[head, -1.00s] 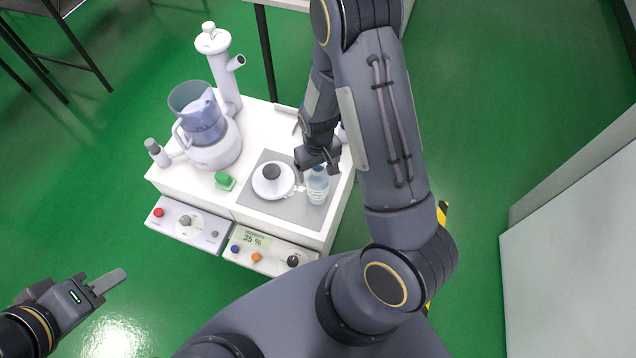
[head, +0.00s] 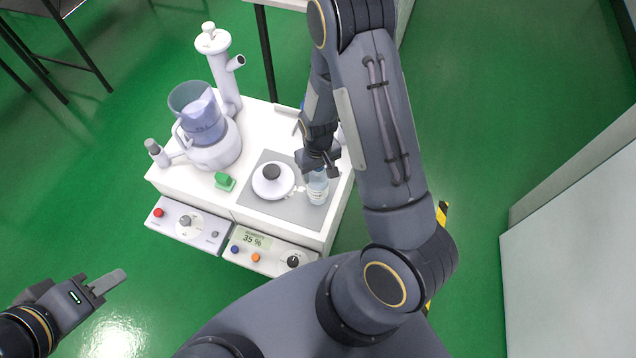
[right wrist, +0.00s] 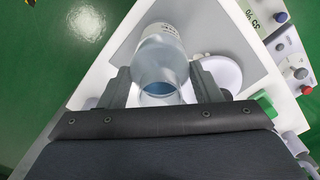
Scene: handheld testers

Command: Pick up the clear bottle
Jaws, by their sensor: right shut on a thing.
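The clear bottle (head: 317,188) stands on the grey mat (head: 280,207) near the right edge of the white table, with a pale label and a bluish tint. In the right wrist view the bottle (right wrist: 160,58) lies between the two fingers, its open mouth toward the camera. My right gripper (head: 322,172) is at the bottle's top, shut on it; the fingers hide part of its neck. In the right wrist view the right gripper (right wrist: 158,88) has one finger on each side. My left gripper (head: 106,286) is at the lower left, away from the table; its finger gap is unclear.
A green block (head: 224,181), a blender-like appliance (head: 213,145) and a tall white tube (head: 222,75) stand further left. Control boxes (head: 270,250) with knobs line the front edge.

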